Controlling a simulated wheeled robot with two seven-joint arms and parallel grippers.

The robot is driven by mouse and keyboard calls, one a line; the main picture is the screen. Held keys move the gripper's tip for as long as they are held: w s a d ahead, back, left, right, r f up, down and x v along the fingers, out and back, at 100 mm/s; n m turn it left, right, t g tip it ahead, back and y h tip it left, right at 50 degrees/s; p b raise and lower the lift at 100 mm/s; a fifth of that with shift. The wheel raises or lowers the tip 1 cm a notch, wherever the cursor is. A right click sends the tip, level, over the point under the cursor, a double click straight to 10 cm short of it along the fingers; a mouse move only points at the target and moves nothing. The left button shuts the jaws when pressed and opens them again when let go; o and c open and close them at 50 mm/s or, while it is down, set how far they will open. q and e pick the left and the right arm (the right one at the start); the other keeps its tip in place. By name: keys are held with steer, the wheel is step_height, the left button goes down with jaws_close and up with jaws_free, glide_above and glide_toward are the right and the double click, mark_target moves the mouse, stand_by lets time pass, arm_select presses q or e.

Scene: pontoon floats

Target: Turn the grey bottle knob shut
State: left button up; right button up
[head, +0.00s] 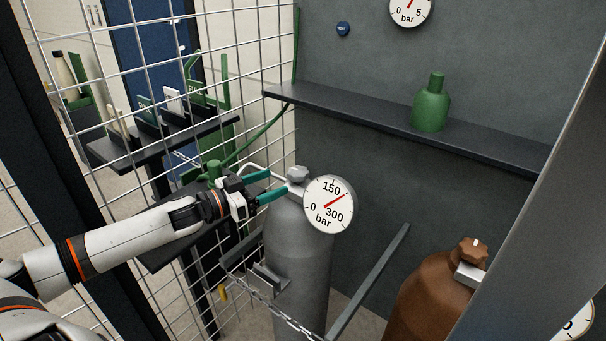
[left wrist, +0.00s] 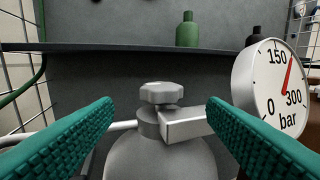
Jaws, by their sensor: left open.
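The grey bottle (head: 297,262) stands upright in the middle of the head view. Its grey knob (head: 298,174) sits on top, beside a round pressure gauge (head: 329,204) marked 150 and 300 bar. My left gripper (head: 275,186) is open, with teal fingers pointing at the knob from the left. In the left wrist view the knob (left wrist: 160,93) stands beyond the fingertips, centred between the two fingers and apart from both. The gauge (left wrist: 273,90) is behind the right finger there. My right gripper is not in view.
A brown bottle (head: 431,291) stands at the lower right. A dark shelf (head: 400,122) with a green bottle (head: 431,104) runs along the wall behind. A wire mesh fence (head: 262,60) is on the left. A chain (head: 283,312) crosses in front of the grey bottle.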

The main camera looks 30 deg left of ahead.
mark_target(306, 170)
arm_select(q)
steer(key=p+x, duration=0.1)
steer(key=x, duration=0.8)
steer(key=shift+s+r, duration=0.1)
steer(key=shift+w+d, duration=0.3)
steer(key=shift+w, duration=0.3)
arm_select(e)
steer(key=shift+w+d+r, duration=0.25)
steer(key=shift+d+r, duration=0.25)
